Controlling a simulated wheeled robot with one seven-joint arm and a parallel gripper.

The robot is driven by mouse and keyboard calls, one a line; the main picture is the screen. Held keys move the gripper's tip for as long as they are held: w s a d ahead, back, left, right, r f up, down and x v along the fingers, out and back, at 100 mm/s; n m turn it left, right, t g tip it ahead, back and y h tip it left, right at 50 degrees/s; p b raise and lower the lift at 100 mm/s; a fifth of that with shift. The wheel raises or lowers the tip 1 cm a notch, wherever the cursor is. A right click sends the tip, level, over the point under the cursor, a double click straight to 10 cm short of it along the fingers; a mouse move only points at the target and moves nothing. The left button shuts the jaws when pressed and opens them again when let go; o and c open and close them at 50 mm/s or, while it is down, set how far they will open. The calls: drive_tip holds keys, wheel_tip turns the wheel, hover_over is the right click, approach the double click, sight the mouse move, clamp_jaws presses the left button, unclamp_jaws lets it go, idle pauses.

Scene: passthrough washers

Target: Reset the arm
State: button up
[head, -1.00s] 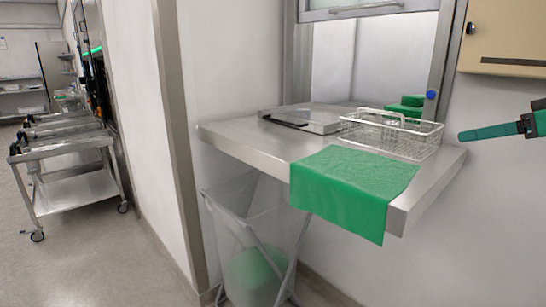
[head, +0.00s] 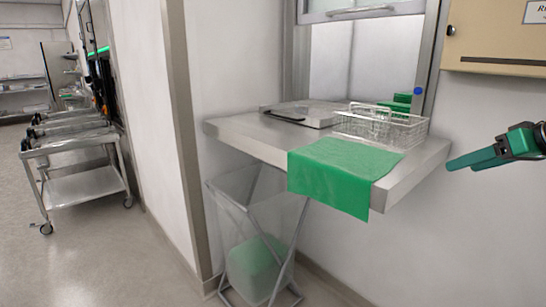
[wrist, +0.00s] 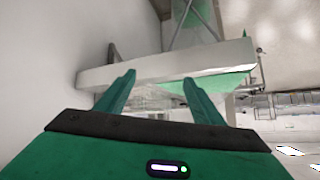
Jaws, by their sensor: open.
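My gripper (head: 468,160) is at the right edge of the head view, to the right of the steel counter and apart from it. In the wrist view my gripper (wrist: 160,92) shows two green fingers spread apart with nothing between them. Beyond the fingers, the wrist view shows the counter edge (wrist: 150,68) and part of the green cloth (wrist: 225,82), with the wire basket blurred between the fingers.
The steel counter (head: 245,135) carries a green cloth (head: 335,178) over its front edge, a wire basket (head: 408,132) and a flat metal tray (head: 310,112). A clear bin (head: 235,195) stands below. Metal carts (head: 85,185) stand at the left. A beige cabinet (head: 495,45) hangs upper right.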

drive_tip(key=s+a+f+m+g+h, duration=0.1)
drive_tip(key=s+a+f+m+g, duration=0.3)
drive_tip(key=s+f, duration=0.6)
drive_tip(key=s+a+f+m+g+h, duration=0.1)
drive_tip(key=s+a+f+m+g, duration=0.2)
drive_tip(key=s+f, duration=0.7)
drive_tip(key=s+a+g, duration=0.2)
drive_tip(key=s+g, duration=0.1)
drive_tip(key=s, duration=0.2)
drive_tip(key=shift+m+h, duration=0.4)
drive_tip(key=shift+d+f, duration=0.1)
